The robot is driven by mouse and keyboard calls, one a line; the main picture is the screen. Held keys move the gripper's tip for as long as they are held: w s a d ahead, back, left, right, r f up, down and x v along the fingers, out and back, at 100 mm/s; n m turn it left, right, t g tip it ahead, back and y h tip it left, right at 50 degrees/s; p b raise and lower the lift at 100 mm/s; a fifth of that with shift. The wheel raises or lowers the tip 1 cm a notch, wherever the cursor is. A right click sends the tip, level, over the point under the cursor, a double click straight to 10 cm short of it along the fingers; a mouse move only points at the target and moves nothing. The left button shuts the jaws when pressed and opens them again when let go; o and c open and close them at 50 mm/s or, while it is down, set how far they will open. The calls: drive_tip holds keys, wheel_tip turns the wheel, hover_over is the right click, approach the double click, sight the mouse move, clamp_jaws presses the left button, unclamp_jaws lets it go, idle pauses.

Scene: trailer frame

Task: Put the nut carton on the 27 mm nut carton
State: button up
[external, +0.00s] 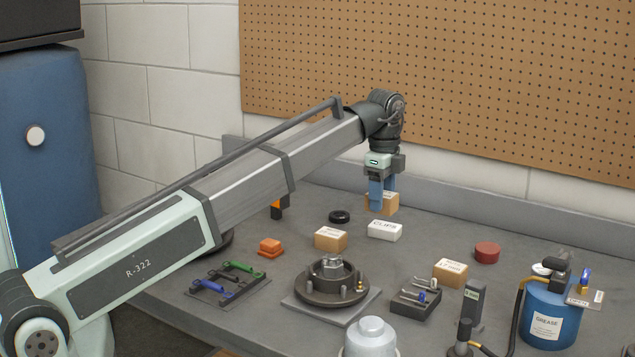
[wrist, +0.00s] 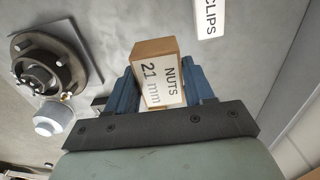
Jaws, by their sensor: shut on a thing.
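My gripper (external: 376,206) is shut on a brown nut carton (external: 387,201). In the wrist view the carton (wrist: 158,84) sits between the blue fingers, and its white label reads "NUTS 21 mm". It is near the back of the bench, behind the white clips box; I cannot tell whether it touches the bench. Two more brown cartons stand on the bench: one left of centre (external: 331,238) and one to the right (external: 450,272). Their labels are too small to read, so I cannot tell which is the 27 mm nut carton.
The white clips box (external: 384,230) is close in front of my gripper. A wheel hub (external: 331,288) stands front centre. A black ring (external: 339,216), orange block (external: 271,248), red tin (external: 487,252), dark tray (external: 416,302) and blue grease can (external: 549,318) stand around.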

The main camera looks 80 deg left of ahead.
drive_tip(key=s+a+r+n, duration=0.1)
drive_tip(key=s+a+r, duration=0.2)
drive_tip(key=s+a, duration=0.3)
drive_tip(key=m, duration=0.1)
hover_over(331, 233)
drive_tip(key=shift+a, duration=0.1)
drive_tip(key=shift+f, duration=4.85)
drive_tip(key=shift+f, duration=0.1)
drive_tip(key=o, duration=1.2)
